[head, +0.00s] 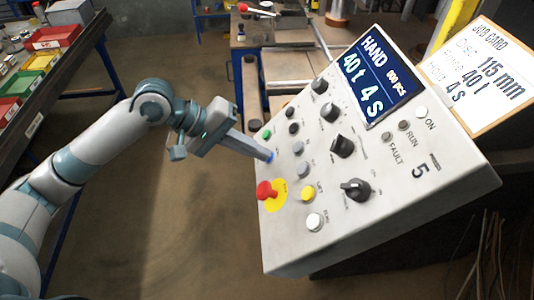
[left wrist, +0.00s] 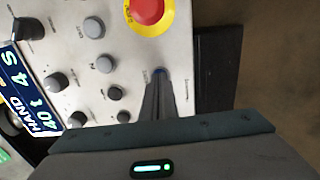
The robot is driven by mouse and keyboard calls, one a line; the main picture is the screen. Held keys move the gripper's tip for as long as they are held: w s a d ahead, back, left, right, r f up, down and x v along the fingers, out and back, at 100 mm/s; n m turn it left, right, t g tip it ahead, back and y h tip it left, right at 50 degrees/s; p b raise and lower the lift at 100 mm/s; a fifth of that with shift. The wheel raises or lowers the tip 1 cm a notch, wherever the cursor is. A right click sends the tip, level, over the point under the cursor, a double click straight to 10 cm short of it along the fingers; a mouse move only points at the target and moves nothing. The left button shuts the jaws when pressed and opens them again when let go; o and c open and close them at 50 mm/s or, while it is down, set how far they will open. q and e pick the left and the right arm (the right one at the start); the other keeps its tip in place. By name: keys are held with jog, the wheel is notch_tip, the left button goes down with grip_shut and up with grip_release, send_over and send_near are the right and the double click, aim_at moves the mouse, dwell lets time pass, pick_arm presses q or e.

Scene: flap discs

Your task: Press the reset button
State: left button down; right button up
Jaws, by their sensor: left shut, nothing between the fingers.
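The grey control panel (head: 400,211) slopes in the middle and right of the head view. My left gripper (head: 267,156) reaches in from the left, shut and empty, with its fingertips at the panel's left edge. A small blue button (head: 271,158) shows right at the fingertips, mostly hidden by them. I cannot tell whether the tips touch the button. My right gripper is not in view.
A red emergency button (head: 266,190) on a yellow disc is close below the fingertips. A green button (head: 266,134) is just above. Knobs (head: 341,146), a yellow button (head: 307,193) and a display (head: 376,75) fill the panel. Bins (head: 55,37) stand at left.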

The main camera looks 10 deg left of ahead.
pick_arm(q)
jog(key=shift+f+p, duration=0.1)
jog(key=shift+p, duration=0.2)
dwell(0.8)
dwell(0.3)
jog(key=shift+s+a+r+p, duration=0.1)
jog(key=shift+a+r+p, duration=0.3)
jog(key=shift+p, duration=0.2)
jog(key=p+v, duration=0.4)
jog(key=v, duration=0.2)
jog(key=shift+a+r+p, duration=0.25)
jog(key=shift+a+p, duration=0.05)
jog(key=shift+p, duration=0.1)
